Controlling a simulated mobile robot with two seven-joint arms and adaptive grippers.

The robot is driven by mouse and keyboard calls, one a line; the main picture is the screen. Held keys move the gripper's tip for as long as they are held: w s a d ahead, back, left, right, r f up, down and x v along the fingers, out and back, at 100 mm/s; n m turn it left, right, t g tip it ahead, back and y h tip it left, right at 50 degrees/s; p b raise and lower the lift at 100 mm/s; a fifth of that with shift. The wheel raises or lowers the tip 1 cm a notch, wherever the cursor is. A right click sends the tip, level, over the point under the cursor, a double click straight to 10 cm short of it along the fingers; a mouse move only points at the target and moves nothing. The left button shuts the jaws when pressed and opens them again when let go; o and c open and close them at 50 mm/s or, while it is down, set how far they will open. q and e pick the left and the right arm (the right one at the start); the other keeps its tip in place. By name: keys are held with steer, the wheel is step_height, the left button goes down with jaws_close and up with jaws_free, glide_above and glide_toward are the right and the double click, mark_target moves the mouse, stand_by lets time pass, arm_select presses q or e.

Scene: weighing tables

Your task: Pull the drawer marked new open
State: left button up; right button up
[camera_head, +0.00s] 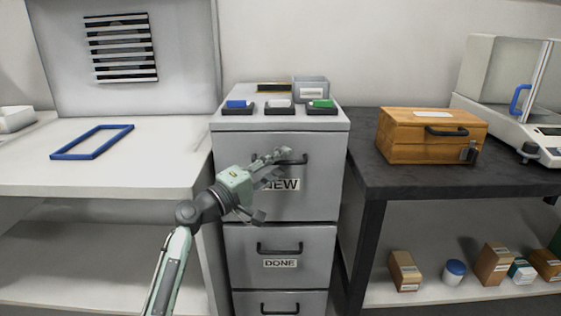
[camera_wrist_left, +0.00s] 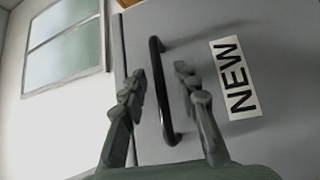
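The drawer marked NEW (camera_head: 318,190) is the top drawer of a grey cabinet and looks shut. Its dark bar handle (camera_head: 300,160) sits above the NEW label, and my gripper partly covers both. In the left wrist view the handle (camera_wrist_left: 161,92) runs up the picture, left of the NEW label (camera_wrist_left: 234,78). My right gripper is out of view.
A drawer marked DONE (camera_head: 310,242) lies below, with another drawer under it. Small blue, white and green items stand on the cabinet top (camera_head: 232,123). A white table (camera_head: 165,165) is at left; a dark table (camera_head: 368,155) with a wooden box (camera_head: 405,142) is at right.

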arm_select(q)
steer(key=shift+d, duration=0.1)
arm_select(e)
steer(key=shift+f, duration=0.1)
arm_select(q)
jaws_close()
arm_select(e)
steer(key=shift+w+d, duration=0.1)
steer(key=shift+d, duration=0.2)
arm_select(q)
steer(key=shift+f, duration=0.1)
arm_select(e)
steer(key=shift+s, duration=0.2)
